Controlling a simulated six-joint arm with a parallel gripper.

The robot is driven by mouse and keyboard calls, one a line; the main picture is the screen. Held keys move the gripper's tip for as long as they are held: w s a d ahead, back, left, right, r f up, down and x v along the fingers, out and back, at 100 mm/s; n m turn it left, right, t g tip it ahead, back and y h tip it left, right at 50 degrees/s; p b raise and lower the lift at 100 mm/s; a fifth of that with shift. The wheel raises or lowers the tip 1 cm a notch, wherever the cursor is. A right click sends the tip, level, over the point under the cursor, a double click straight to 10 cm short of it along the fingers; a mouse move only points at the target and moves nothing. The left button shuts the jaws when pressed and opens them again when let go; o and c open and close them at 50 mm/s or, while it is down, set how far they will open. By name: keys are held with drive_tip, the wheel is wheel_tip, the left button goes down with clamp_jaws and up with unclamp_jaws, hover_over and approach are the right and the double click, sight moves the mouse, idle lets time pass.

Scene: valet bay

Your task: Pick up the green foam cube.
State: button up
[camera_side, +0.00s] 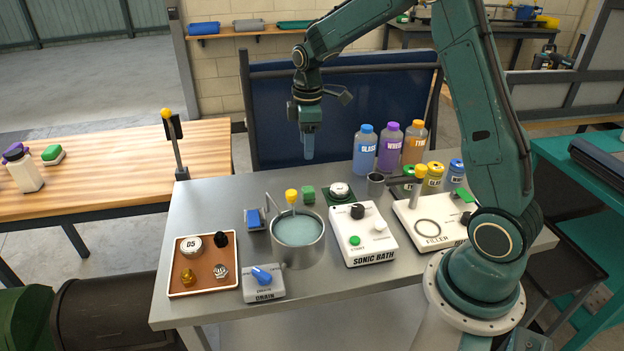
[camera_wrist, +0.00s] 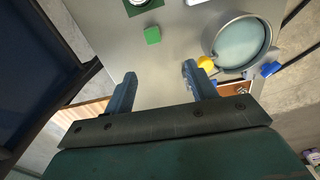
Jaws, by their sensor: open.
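The green foam cube (camera_side: 308,194) sits on the grey metal table, just behind the round basin of liquid. In the wrist view the cube (camera_wrist: 152,35) lies on bare table, ahead of my fingertips and between their lines. My gripper (camera_side: 308,150) hangs above the table, pointing down, with the cube below it and apart from it. In the wrist view my gripper (camera_wrist: 158,78) has its two fingers wide apart with nothing between them.
The basin (camera_side: 298,243) and a yellow knob (camera_side: 291,196) stand close to the cube. A dark green pad with a round white-topped item (camera_side: 339,191) is to its right. Bottles (camera_side: 365,150) stand farther right. A brown tray (camera_side: 204,283) is at front left.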

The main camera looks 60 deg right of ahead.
sight(306, 189)
drive_tip(key=shift+n, duration=0.4)
drive_tip(key=shift+w+d+f, duration=0.2)
drive_tip(key=shift+d+f, duration=0.1)
drive_tip(key=shift+f, duration=1.7)
drive_tip(key=shift+w+d+f, duration=0.25)
drive_tip(key=shift+f, duration=1.75)
drive_tip(key=shift+w+d+f, duration=0.2)
drive_tip(key=shift+d+f, duration=0.1)
drive_tip(key=shift+f, duration=1.7)
drive_tip(key=shift+f, duration=2.6)
drive_tip(key=c, duration=1)
drive_tip(key=shift+c, duration=0.2)
drive_tip(key=shift+r, duration=0.2)
